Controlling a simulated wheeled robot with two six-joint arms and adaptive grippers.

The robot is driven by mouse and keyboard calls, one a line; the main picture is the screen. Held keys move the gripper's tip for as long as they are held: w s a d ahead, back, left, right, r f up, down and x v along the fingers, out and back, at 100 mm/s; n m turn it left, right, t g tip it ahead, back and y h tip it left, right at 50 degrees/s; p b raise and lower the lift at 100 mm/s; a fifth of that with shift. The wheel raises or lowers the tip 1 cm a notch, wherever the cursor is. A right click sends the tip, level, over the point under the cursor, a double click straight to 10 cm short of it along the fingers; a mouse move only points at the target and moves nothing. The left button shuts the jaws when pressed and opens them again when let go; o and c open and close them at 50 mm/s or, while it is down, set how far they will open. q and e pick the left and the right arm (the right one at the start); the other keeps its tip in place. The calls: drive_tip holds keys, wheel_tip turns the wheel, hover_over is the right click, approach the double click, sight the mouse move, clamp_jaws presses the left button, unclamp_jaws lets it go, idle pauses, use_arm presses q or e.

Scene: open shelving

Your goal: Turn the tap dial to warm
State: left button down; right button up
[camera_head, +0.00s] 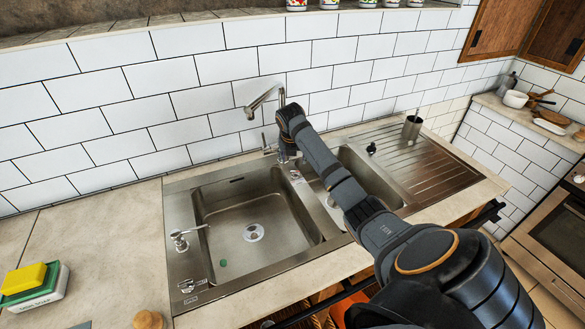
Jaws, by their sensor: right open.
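The metal tap (265,97) rises behind the sink, its spout bent toward the left, against the white tiled wall. My right arm comes in from the lower right and reaches over the sink to the tap's base. My right gripper (284,157) points down there, small and dark, and it is open. A small metal part (267,146) shows just left of the gripper; I cannot tell if it is the dial. My arm and gripper hide much of the tap's lower part, and contact cannot be told. My left gripper is not in view.
The steel sink (182,218) has a large left basin, a smaller one partly behind my arm, and a ribbed drainer (440,165). A soap dispenser (180,240) stands at its left edge. A yellow sponge (22,278) lies at lower left.

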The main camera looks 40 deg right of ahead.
sight(295, 172)
drive_tip(key=x, duration=0.9)
drive_tip(key=shift+s+p, duration=0.1)
drive_tip(key=shift+p, duration=0.2)
drive_tip(key=shift+d+f, duration=0.15)
drive_tip(key=shift+f, duration=0.2)
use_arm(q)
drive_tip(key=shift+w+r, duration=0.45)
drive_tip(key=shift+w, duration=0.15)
use_arm(e)
drive_tip(key=shift+c, duration=0.2)
drive_tip(key=c, duration=1.1)
